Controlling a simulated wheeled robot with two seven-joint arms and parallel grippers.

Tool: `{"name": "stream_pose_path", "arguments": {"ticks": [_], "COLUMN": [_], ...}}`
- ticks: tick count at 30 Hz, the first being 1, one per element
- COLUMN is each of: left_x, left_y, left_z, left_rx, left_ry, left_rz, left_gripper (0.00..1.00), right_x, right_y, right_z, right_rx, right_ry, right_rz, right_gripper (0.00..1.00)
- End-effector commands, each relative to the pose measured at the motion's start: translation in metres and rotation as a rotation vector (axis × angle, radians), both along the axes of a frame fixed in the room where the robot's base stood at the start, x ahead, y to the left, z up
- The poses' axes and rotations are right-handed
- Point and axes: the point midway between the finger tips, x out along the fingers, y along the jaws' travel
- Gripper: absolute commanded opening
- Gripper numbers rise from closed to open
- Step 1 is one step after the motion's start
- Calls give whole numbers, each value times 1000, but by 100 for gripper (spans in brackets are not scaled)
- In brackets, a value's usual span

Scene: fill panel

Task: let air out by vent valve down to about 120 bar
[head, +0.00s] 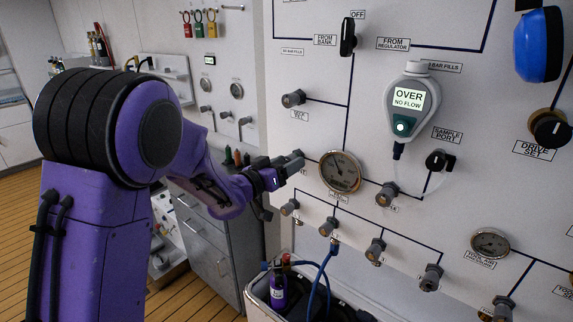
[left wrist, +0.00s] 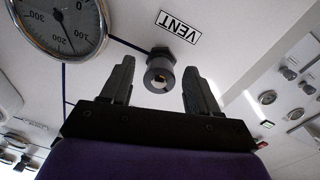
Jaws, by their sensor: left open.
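The vent valve (left wrist: 160,72) is a dark round knob with a small brass-coloured centre, beside the VENT label (left wrist: 178,27) in the left wrist view. My left gripper (left wrist: 159,68) is open, its two fingers apart on either side of the knob; I cannot tell whether they touch it. In the head view my left gripper (head: 291,162) is up at the panel, left of the round gauge, and hides most of the valve. My right gripper is out of view.
A handheld meter (head: 410,100) on the panel reads OVER, NO FLOW. Several smaller valves sit in a row below the gauge. A bin (head: 262,306) with a purple cylinder (head: 278,290) and hoses stands below. A grey drawer cabinet (head: 205,240) is behind my left arm.

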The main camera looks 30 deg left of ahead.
Motion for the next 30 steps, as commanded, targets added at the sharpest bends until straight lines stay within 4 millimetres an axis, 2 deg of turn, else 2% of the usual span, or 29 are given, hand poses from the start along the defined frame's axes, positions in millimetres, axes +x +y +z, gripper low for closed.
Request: {"name": "stream_pose_path", "arguments": {"ticks": [4,8,12,15,19,30], "left_x": [-19,-51,-82,-96,-104,-104], "left_y": [3,7,10,13,14,14], "left_z": [-3,-4,-2,-1,-1,-1], "left_rx": [0,-2,1,3,0,-1], "left_ry": [-3,-4,-1,2,0,-1], "left_rz": [2,2,1,1,0,0], "left_gripper": [60,60,60,60,60,60], "right_x": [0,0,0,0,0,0], "right_y": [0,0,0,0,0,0], "right_z": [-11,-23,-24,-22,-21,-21], "right_rx": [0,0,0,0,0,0], "right_ry": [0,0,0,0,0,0], "right_rz": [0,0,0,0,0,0], "right_gripper": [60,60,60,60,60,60]}}
